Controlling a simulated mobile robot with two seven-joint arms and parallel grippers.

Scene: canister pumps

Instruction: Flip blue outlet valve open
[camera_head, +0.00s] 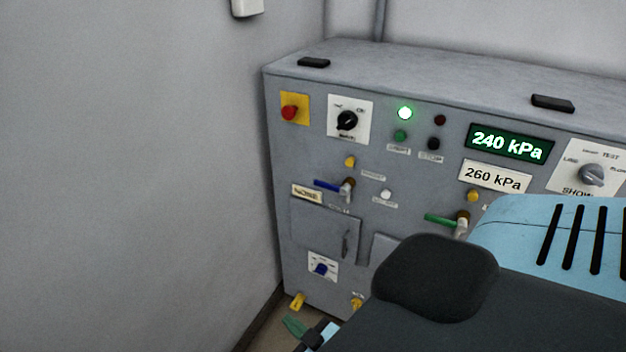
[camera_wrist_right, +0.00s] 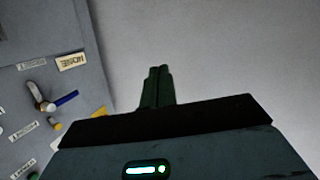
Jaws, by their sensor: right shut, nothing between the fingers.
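The blue outlet valve (camera_head: 328,185) is a blue lever on a brass and grey fitting on the grey panel's front. Its lever lies roughly level, pointing left from the fitting in the head view. In the right wrist view the blue lever (camera_wrist_right: 66,98) is at the left, pointing right and slightly up. My right gripper (camera_head: 293,326) is low at the bottom of the head view, below the valve and partly cut off. In the right wrist view its green fingers (camera_wrist_right: 156,87) are together, empty, apart from the lever, with pale wall behind them. My left gripper is out of view.
A green-handled valve (camera_head: 440,220) is to the right, partly behind my arm. A display (camera_head: 509,143) reads 240 kPa above a 260 kPa plate (camera_head: 496,177). A green lamp (camera_head: 405,112) is lit. A red button (camera_head: 290,112) is at upper left. A wall stands left.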

